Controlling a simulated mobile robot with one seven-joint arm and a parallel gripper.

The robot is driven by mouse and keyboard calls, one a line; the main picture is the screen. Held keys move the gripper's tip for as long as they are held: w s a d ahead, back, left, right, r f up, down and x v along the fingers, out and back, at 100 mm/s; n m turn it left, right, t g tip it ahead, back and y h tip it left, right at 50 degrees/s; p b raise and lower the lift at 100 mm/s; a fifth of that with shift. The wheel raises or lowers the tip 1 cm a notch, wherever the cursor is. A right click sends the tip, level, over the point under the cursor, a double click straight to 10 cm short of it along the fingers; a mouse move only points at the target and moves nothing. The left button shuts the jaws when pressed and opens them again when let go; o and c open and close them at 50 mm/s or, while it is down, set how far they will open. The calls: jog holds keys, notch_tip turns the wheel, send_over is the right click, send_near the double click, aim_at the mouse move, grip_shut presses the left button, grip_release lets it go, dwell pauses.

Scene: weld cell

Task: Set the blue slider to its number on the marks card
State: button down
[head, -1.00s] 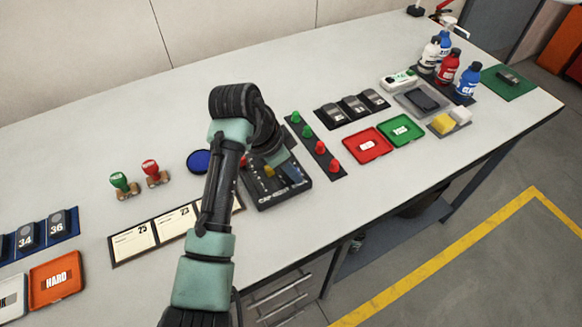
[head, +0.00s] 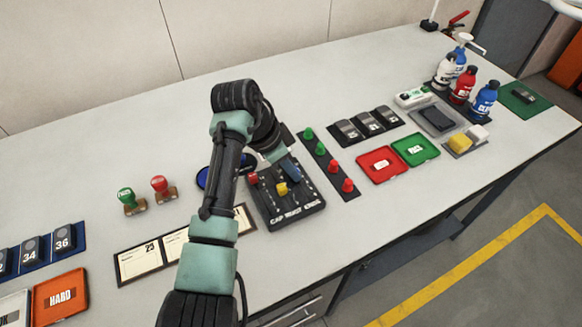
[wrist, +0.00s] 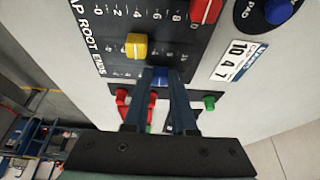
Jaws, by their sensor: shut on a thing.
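The slider panel (head: 262,206) lies on the bench, lettered CAP, ROOT, ENDS, with a number scale beside its tracks. It holds a red slider (head: 253,178), a yellow slider (head: 281,188) and the blue slider (wrist: 159,76). My gripper (wrist: 159,84) points down at the panel and is shut on the blue slider, a finger on each side. The blue slider is a little farther from the lettered end than the yellow one (wrist: 137,46); its exact mark is hidden. The marks card (wrist: 236,61) beside the panel reads 10, 4, 7.
A rack of green and red knobs (head: 328,163) stands close to the panel's right. A round blue pad (wrist: 277,12) is near its far end. Two stamps (head: 146,196) and framed date cards (head: 140,262) lie left. Red and green trays (head: 381,165) lie farther right.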

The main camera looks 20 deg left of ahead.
jog(key=c, duration=0.7)
grip_release()
jog(key=v, duration=1.3)
jog(key=w+d+r+n+t+y+p, duration=0.1)
jog(key=w+d+r+t+y+p, duration=0.15)
jog(key=w+d+r+t, duration=0.55)
jog(key=d+r+n+t+p, duration=0.1)
jog(key=d+r+t, duration=0.25)
jog(key=r, duration=0.65)
jog(key=d+r+n+t+p, duration=0.15)
jog(key=d+r, duration=0.25)
jog(key=r, duration=0.6)
jog(key=s+d+r+n+t, duration=0.1)
jog(key=s+d+r+t, duration=0.1)
jog(key=s+r, duration=0.4)
jog(key=s+d+r+n+t+p, duration=0.1)
jog(key=s+d+r+n+t, duration=0.1)
jog(key=s+r+t, duration=0.3)
jog(key=s+d+r+n+t, duration=0.1)
jog(key=s+d+r+t, duration=0.2)
jog(key=s+r, duration=0.3)
jog(key=shift+s+r+t, duration=0.2)
jog(key=shift+r+t, duration=0.05)
jog(key=shift+r, duration=0.7)
jog(key=shift+s+r+t, duration=0.2)
jog(key=shift+r+t, duration=0.05)
jog(key=shift+r, duration=0.7)
